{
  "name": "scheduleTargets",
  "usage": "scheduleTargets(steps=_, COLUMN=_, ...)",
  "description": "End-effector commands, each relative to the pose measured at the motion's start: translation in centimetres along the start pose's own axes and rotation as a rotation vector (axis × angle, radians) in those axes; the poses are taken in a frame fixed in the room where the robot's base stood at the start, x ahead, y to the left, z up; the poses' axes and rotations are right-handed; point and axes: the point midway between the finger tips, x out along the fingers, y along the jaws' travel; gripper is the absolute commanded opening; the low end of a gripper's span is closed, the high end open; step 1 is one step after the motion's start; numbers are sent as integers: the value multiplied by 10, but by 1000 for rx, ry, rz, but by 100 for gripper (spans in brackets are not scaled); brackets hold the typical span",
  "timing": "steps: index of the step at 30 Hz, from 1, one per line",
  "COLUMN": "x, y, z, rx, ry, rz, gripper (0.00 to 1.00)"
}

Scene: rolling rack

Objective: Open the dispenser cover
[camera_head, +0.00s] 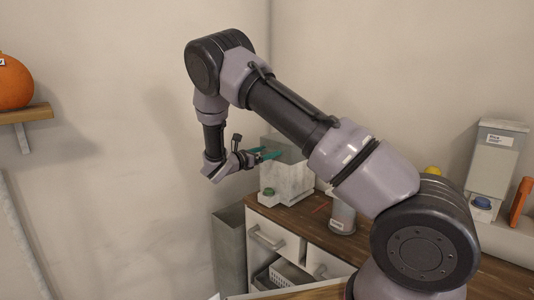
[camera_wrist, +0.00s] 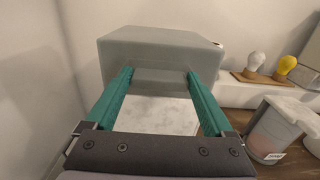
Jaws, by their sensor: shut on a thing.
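The dispenser (camera_head: 287,180) is a pale box at the back left of the wooden counter, with a green knob low on its front. Its grey cover (camera_head: 277,144) is the top part. In the wrist view the cover (camera_wrist: 155,48) fills the upper middle, with a ledge at its lower front edge (camera_wrist: 160,78). My gripper (camera_head: 270,154) is at the front of the cover. Its teal fingers (camera_wrist: 160,76) are shut on that ledge, one at each side. The pale body below shows between the fingers. I cannot tell whether the cover is raised at all.
A labelled canister (camera_head: 342,217) stands right of the dispenser; it also shows in the wrist view (camera_wrist: 275,128). A second labelled box (camera_head: 496,155) stands at the far right. A grey bin (camera_head: 229,250) is beside the white drawers (camera_head: 272,238). Bulbs on a board (camera_wrist: 262,78) are at the right.

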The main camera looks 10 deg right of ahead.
Motion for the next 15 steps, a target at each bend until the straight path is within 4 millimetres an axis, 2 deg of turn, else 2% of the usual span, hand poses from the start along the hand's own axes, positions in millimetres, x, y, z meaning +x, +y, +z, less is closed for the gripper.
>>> scheduleTargets(steps=8, x=2, y=0, z=11, rx=4, ry=49, rz=0, gripper=0)
scheduleTargets(steps=15, x=14, y=0, z=43, rx=8, ry=196, rz=-2, gripper=0)
